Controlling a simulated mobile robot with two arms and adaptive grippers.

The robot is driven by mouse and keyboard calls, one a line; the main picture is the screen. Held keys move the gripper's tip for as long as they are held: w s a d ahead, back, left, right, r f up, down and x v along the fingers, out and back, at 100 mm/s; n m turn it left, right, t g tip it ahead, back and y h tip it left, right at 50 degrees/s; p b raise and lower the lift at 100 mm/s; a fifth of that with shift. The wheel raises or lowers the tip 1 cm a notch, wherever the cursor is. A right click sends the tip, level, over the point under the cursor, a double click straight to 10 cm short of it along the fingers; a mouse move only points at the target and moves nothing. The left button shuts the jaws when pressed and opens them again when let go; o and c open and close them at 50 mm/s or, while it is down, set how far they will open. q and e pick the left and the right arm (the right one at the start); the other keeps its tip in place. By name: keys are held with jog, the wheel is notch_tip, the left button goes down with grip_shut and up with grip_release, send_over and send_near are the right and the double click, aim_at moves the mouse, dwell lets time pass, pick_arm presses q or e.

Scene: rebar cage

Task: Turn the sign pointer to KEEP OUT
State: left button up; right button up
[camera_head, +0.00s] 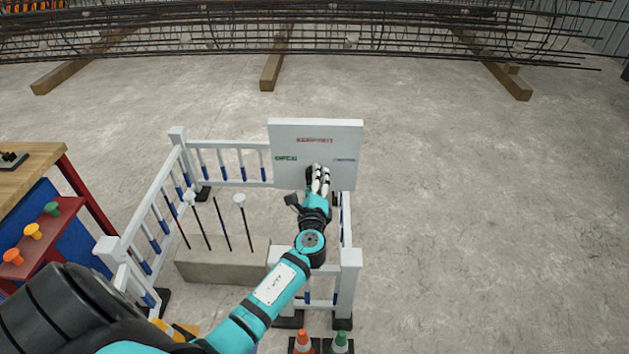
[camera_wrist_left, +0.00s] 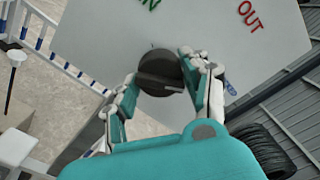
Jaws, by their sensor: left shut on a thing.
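The white sign board (camera_head: 315,130) stands at the far end of the railing, with red KEEP OUT lettering (camera_head: 315,140) at its top, a green word (camera_head: 286,158) on the left and a blue one (camera_head: 344,160) on the right. In the left wrist view the dark round pointer knob (camera_wrist_left: 160,72) sits on the board below the green letters, with the red OUT (camera_wrist_left: 249,16) to the upper right. My left gripper (camera_head: 318,178) is at the board, its fingers (camera_wrist_left: 163,88) shut on the knob from both sides. I cannot tell which word the pointer faces. My right gripper is not in view.
White railings (camera_head: 150,215) enclose a concrete block (camera_head: 220,262) and several dark rods, some white-capped. A wooden bench (camera_head: 25,165) is at left. Small cones (camera_head: 303,342) stand at the front. A rebar cage (camera_head: 330,35) spans the back. Floor at right is clear.

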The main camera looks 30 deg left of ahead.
pick_arm(q)
jog(key=shift+c, duration=1)
jog(key=shift+f+n+b, duration=0.25)
jog(key=shift+n+b, duration=0.55)
jog(key=shift+b, duration=0.35)
jog(key=n+b, duration=0.6)
jog(key=n, duration=0.1)
jog(key=shift+r+n+b, duration=0.15)
jog(key=shift+n+b, duration=0.8)
jog(key=shift+n, duration=0.55)
jog(key=o, duration=1.2)
jog(key=shift+c, duration=0.2)
jog(key=shift+r, duration=0.1)
